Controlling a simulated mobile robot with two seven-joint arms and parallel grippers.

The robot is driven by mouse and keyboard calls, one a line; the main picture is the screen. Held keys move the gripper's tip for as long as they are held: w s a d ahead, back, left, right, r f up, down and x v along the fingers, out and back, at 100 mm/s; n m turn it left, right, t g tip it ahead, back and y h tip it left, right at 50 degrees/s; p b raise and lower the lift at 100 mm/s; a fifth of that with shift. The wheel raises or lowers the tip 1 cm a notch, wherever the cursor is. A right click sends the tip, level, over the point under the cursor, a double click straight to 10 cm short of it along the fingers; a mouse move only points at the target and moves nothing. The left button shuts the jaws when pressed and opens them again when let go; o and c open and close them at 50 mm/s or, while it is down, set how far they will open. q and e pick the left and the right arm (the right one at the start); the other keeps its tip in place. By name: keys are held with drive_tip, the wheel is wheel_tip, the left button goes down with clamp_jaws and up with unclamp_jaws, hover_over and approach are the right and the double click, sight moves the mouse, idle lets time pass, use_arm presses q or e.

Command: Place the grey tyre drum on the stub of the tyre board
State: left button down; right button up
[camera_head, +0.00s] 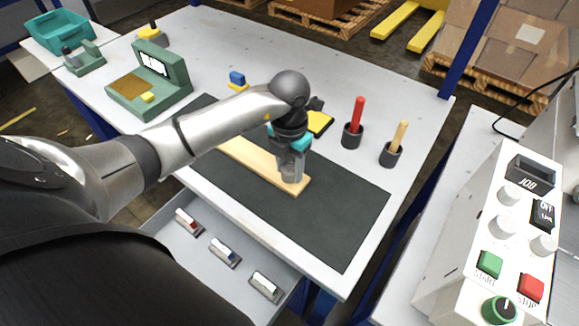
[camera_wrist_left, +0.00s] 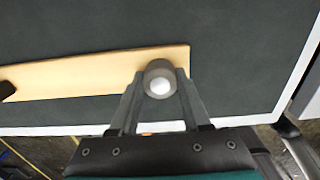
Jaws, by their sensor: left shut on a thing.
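The tyre board (camera_head: 247,154) is a pale wooden strip lying on the dark mat. It also shows in the wrist view (camera_wrist_left: 80,75). My left gripper (camera_head: 291,172) points down over the board's near right end. In the wrist view, its fingers are shut on the grey tyre drum (camera_wrist_left: 148,72), a grey round piece with a pale round centre. The drum is over the board's end. I cannot tell whether it touches the board, or whether the pale centre is the stub. The stub is not clearly seen elsewhere. My right gripper is not in view.
The dark mat (camera_head: 330,215) is clear to the right of the board. Two dark cups, with a red handle (camera_head: 358,110) and a wooden handle (camera_head: 400,134), stand behind. A green device (camera_head: 170,75) stands back left. An open drawer (camera_head: 205,258) holds small blocks at the front.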

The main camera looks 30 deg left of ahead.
sight(290, 168)
use_arm(q)
drive_tip(key=shift+f, duration=0.1)
drive_tip(key=shift+c, duration=1.8)
unclamp_jaws()
drive_tip(key=shift+r, duration=0.2)
wheel_tip(290, 168, up, 12)
drive_tip(key=p, duration=0.2)
